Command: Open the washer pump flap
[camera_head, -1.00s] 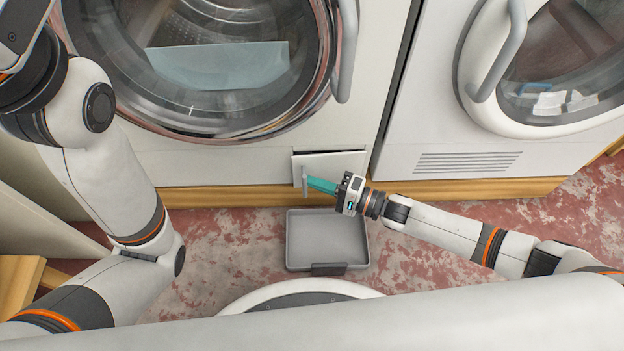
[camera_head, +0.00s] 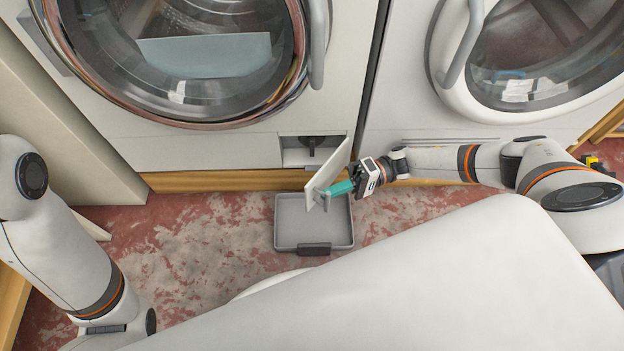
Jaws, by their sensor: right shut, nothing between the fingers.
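The white pump flap (camera_head: 329,174) at the foot of the left washer stands swung outward. It is joined near the right side of its recess (camera_head: 297,156), and a dark knob (camera_head: 313,142) shows inside. A small handle (camera_head: 322,199) sits near the flap's free edge. My right gripper (camera_head: 328,190), with teal fingers, is on the flap's outer right side, its tips at the handle. It is shut with nothing between the fingers; I cannot tell whether it touches the handle. My left arm shows at the left, but its gripper is out of view.
A grey tray (camera_head: 285,238) lies on the red, worn floor below the flap. The washer's round door (camera_head: 180,108) is closed above. A second machine (camera_head: 425,120) stands to the right. A wooden plinth (camera_head: 225,181) runs under the left washer. Floor left of the tray is clear.

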